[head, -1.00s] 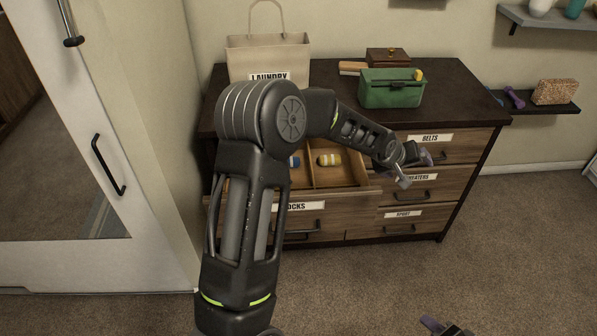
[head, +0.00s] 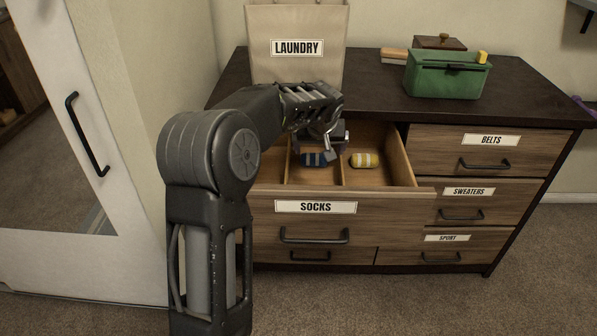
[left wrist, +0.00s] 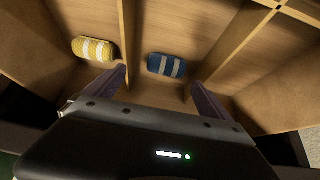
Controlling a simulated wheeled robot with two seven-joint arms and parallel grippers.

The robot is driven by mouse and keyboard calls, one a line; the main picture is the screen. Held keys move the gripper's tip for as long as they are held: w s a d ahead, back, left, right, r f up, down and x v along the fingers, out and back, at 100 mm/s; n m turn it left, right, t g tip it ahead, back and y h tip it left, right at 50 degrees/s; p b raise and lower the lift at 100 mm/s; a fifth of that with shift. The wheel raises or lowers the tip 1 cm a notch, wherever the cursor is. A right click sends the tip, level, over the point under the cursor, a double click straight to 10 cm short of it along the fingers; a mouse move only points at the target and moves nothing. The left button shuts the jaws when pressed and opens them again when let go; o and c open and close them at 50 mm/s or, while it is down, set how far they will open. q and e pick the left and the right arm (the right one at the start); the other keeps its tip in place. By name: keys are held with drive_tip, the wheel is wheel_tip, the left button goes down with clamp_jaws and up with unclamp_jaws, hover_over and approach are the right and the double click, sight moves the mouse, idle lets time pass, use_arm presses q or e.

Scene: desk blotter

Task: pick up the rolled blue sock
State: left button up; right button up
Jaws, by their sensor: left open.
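The rolled blue sock (head: 318,159), with pale stripes, lies in a compartment of the open drawer labelled SOCKS (head: 412,178). In the left wrist view the blue sock (left wrist: 167,66) lies ahead, in the gap between my left gripper's two fingers. My left gripper (head: 325,150) is open and empty, over the drawer. In the left wrist view its fingers (left wrist: 150,88) stand apart, one on each side of the sock's compartment, not touching the sock. The head view partly hides the sock behind the gripper. My right gripper is not seen.
A yellow striped sock (head: 365,160) lies in the adjoining compartment, past a thin wooden divider (left wrist: 128,40).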

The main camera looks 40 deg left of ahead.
sight(314, 156)
use_arm(q)
drive_tip(key=shift+s+a, duration=0.15)
drive_tip(key=shift+a, duration=0.2)
drive_tip(key=shift+s+r, duration=0.1)
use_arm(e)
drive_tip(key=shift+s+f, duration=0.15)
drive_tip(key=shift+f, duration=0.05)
use_arm(q)
drive_tip(key=shift+x, duration=1.4)
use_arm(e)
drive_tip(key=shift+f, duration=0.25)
use_arm(q)
drive_tip(key=x, duration=0.2)
drive_tip(key=b+x, duration=0.1)
drive_tip(key=x, duration=0.1)
drive_tip(key=shift+a+f+b, duration=0.3)
drive_tip(key=shift+a+f, duration=0.1)
drive_tip(key=shift+f, duration=0.15)
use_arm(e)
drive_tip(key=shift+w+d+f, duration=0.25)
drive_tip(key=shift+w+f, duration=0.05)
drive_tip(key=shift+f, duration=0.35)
